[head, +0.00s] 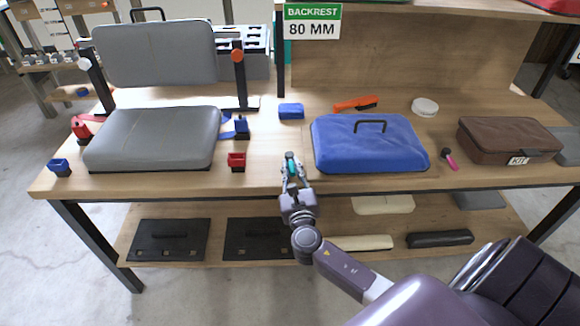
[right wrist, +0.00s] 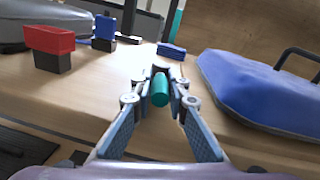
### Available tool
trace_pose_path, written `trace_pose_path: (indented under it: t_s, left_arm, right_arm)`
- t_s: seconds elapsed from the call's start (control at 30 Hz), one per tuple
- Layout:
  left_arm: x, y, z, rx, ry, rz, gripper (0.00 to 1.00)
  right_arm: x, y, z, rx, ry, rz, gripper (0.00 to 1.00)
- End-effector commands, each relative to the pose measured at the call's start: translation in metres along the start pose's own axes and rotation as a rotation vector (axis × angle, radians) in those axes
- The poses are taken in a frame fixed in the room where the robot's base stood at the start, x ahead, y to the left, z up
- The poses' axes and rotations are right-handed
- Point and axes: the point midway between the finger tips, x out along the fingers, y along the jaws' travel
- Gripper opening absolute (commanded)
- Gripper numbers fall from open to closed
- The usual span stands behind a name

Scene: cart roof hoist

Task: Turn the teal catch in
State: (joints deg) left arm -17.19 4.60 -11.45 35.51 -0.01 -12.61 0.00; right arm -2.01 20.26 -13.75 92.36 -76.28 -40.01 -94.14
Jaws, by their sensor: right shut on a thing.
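The teal catch (head: 292,168) is a small rounded cylinder near the front edge of the workbench, between the grey seat and the blue case. It also shows in the right wrist view (right wrist: 160,89), upright between the two fingers. My right gripper (head: 291,160) is shut on the teal catch, and the fingers hold it from both sides. I cannot tell whether the catch touches the bench top. The fingers partly hide it in the head view. My left gripper is not in view.
The blue case (head: 365,143) with a black handle stands close to the right. A red block (head: 236,162) and blue blocks (head: 291,111) lie around. The grey seat (head: 150,140) is at the left. A brown kit case (head: 508,140) sits far right. A lower shelf (head: 320,258) holds pads.

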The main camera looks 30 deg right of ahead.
Motion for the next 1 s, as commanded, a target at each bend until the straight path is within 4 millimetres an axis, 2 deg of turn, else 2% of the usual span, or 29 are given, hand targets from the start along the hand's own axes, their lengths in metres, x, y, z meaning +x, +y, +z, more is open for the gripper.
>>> trace_pose_path:
  t_s: [0.4, 0.8, 0.83, 1.0]
  left_arm:
    - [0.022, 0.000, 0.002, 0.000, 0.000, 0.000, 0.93]
    - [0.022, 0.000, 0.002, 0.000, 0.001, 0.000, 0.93]
    - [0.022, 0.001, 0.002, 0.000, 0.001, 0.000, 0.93]
    - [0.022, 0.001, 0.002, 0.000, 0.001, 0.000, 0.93]
  right_arm:
    - [0.002, -0.012, -0.004, -0.004, -0.053, 0.262, 0.00]
    - [0.001, -0.013, -0.002, 0.000, -0.054, 0.284, 0.00]
    - [0.001, -0.013, -0.002, 0.000, -0.054, 0.284, 0.17]
    - [0.001, -0.012, -0.002, 0.000, -0.054, 0.284, 0.33]
